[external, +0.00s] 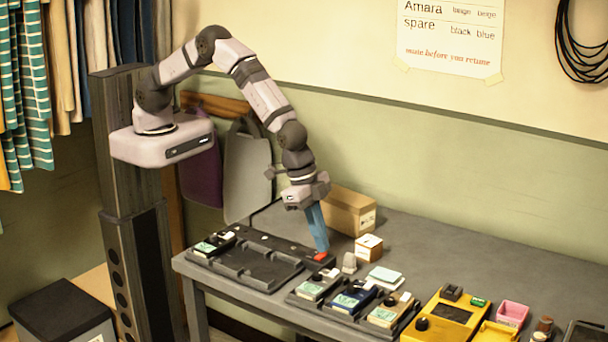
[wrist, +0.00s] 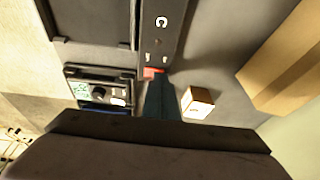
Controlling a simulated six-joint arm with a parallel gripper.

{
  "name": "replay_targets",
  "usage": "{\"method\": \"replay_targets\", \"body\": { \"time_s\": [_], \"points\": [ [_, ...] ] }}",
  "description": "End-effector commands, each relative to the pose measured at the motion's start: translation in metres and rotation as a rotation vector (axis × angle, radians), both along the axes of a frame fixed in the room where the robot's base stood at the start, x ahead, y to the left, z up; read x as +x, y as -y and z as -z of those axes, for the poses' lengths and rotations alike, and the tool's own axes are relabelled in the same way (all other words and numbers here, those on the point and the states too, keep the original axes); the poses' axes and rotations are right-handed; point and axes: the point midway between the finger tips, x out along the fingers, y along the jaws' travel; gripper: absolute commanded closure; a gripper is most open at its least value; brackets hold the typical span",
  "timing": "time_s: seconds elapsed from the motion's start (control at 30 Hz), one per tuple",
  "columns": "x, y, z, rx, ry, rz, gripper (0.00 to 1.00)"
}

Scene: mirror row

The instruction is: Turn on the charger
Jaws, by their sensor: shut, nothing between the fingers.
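The charger (external: 262,240) appears as a long black rack at the table's left end, its strip also showing in the wrist view (wrist: 165,45). A small red switch (external: 321,257) sits at the right end of its back strip; it also shows in the wrist view (wrist: 152,72). My gripper (external: 322,248), with blue fingers, is shut and empty, pointing down at the switch. In the wrist view the fingertips (wrist: 157,80) are right beside the red switch and partly cover it. I cannot tell whether they touch it, nor which way the switch is set.
A green-faced device (external: 212,244) lies in the rack's left bay. A second black tray with several devices (external: 350,299) stands to the right. A small white-sided box (external: 368,247) and a larger cardboard box (external: 348,211) stand close to my gripper. The back right of the table is clear.

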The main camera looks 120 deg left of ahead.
Motion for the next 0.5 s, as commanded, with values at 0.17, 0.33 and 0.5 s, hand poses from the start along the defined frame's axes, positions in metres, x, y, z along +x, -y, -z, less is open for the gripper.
{"method": "replay_targets", "body": {
  "time_s": [0.17,0.33,0.5],
  "points": [
    [0.0001,-0.0033,0.0078,0.0,0.0,-0.001,1.0],
    [-0.0006,-0.0029,0.0059,0.0,-0.002,0.0,1.0],
    [-0.0009,-0.0011,0.0062,0.0,-0.003,0.001,1.0]
  ]
}}
